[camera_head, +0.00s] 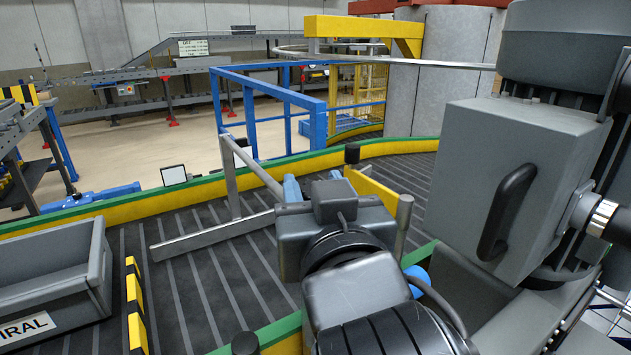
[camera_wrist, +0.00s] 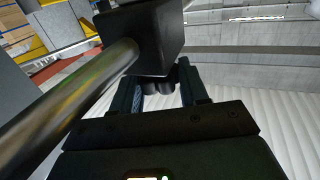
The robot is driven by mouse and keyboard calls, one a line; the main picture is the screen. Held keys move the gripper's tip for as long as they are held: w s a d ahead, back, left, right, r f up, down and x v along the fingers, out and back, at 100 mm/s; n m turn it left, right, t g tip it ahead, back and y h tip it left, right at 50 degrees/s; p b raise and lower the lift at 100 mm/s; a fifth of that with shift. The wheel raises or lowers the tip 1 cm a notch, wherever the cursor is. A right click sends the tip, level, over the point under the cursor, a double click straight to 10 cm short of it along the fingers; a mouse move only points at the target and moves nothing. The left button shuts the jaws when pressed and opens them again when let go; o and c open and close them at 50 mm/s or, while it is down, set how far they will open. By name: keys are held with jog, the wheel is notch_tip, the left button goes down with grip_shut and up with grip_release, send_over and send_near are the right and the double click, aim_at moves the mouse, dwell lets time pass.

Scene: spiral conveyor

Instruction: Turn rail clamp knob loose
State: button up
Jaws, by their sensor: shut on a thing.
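In the wrist view, my gripper (camera_wrist: 162,92) has one dark finger on each side of a small black knob (camera_wrist: 163,82). It is shut on this knob, which is partly hidden in the shade below a black clamp block (camera_wrist: 150,38). A round metal rod (camera_wrist: 70,105) runs from the block to the lower left. In the head view my arm and wrist stand over the conveyor and hide the knob and the fingers' contact. How far the knob is turned cannot be told.
A grey metal guide frame (camera_head: 230,182) stands over the dark slatted conveyor (camera_head: 185,290) on the left. A grey bin (camera_head: 55,283) is at the lower left. A large grey machine box (camera_head: 505,190) with a handle fills the right. Blue railings (camera_head: 255,112) stand behind the conveyor's green-and-yellow edge.

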dwell(0.4)
jog(key=o, duration=1)
jog(key=shift+c, duration=0.2)
jog(key=v, duration=0.7)
jog(key=shift+s, duration=0.4)
jog(key=shift+d, duration=0.1)
